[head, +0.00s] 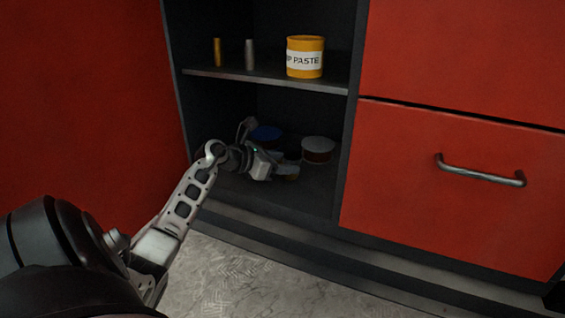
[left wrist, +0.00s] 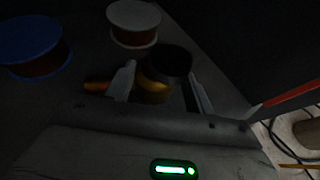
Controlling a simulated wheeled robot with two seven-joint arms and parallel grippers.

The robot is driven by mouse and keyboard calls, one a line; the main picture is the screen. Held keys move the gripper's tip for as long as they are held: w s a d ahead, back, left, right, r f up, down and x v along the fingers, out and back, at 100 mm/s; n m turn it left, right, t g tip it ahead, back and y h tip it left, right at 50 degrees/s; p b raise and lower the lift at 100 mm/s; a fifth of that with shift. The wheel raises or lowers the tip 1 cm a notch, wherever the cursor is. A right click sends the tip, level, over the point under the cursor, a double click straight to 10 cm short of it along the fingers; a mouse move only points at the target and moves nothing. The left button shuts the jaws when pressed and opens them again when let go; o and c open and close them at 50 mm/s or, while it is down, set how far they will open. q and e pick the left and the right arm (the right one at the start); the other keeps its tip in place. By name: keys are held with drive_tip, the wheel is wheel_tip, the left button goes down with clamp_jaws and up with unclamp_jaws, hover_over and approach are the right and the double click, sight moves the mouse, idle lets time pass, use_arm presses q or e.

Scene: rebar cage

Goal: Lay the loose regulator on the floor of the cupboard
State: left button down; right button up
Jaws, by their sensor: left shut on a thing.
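My left gripper (head: 277,170) reaches into the lower space of the open cupboard (head: 352,100), low over its floor (head: 305,198). In the left wrist view, the two pale fingers of my left gripper (left wrist: 161,88) are shut on the regulator (left wrist: 168,62), which has a round dark top and a brassy body. An orange-brown part (left wrist: 97,87) shows beside the left finger; I cannot tell whether it belongs to the regulator. I cannot tell whether the regulator touches the floor. My right gripper is not in view.
A blue-topped spool (head: 265,133) and a white-topped spool (head: 318,145) stand on the cupboard floor behind my gripper. The shelf (head: 265,77) above holds a yellow paste tub (head: 305,57) and two small cylinders (head: 249,54). Red drawers (head: 450,190) stand right.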

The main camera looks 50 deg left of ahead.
use_arm(q)
drive_tip(key=shift+f, duration=0.15)
drive_tip(key=shift+f+b, duration=0.2)
drive_tip(key=shift+b, duration=0.2)
